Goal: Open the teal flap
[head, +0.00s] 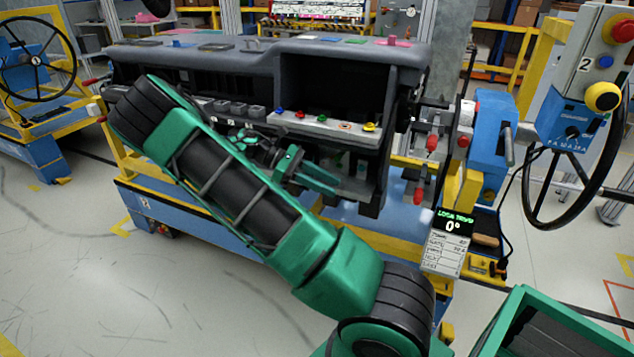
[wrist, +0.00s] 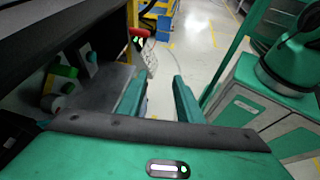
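I cannot tell the teal flap for certain.
The shelf with coloured knobs (head: 325,125) lies just above my gripper. Red-handled clamps (head: 431,142) and a blue post (head: 487,135) stand right of the module. A hanging tag reading 0° (head: 447,243) is at the right. A black steering wheel (head: 570,190) is farther right.

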